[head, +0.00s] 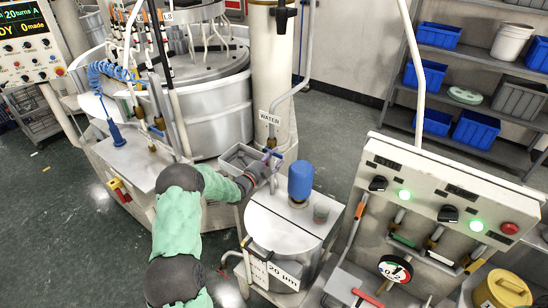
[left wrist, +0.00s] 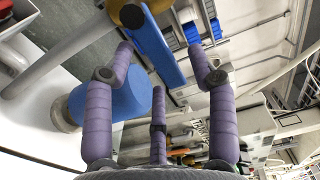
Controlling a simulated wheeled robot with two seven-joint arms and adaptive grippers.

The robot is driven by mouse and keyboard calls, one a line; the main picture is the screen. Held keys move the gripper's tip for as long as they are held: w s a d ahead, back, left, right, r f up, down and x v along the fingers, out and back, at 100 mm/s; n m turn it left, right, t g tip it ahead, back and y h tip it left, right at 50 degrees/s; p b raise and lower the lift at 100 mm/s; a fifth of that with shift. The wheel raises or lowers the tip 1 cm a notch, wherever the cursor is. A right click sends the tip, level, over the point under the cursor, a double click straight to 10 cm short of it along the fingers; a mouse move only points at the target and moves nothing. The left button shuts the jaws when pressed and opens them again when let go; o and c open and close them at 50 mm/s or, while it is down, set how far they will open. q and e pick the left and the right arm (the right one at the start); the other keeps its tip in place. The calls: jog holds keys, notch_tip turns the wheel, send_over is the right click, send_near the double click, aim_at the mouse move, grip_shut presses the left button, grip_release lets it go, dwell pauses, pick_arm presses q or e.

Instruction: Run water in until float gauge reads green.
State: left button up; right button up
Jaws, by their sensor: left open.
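A pipe labelled WATER (head: 270,118) runs down beside the large round machine, with brass fittings below the label. My left gripper (head: 269,160) is at its lower end, above the white tank marked 20 µm (head: 262,222). In the left wrist view a flat blue lever (left wrist: 160,52) extends from a brass fitting (left wrist: 127,13). My left gripper is open, with the lever between its purple fingers in the picture; contact cannot be told. My right gripper is not in view.
A blue cylinder (head: 300,182) stands on the tank lid near my gripper. A grey tray (head: 240,158) sits just left of it. A control panel (head: 440,195) with green lamps and a round dial (head: 395,268) stands at right. Shelves with blue bins (head: 476,130) are behind.

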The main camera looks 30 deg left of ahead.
pick_arm(q)
jog(key=shift+w, duration=0.35)
jog(key=shift+c, duration=0.3)
grip_shut()
jog(key=shift+r+n+b, duration=0.35)
jog(key=shift+n+b, duration=0.85)
jog(key=shift+b, duration=0.35)
jog(key=shift+r+n+b, duration=0.45)
jog(key=shift+n+b, duration=0.35)
jog(key=shift+n, duration=0.1)
jog(key=shift+a+r+n+b, duration=0.15)
jog(key=shift+r+n+b, duration=0.35)
jog(key=shift+n, duration=0.4)
jog(key=shift+o, duration=0.3)
grip_release()
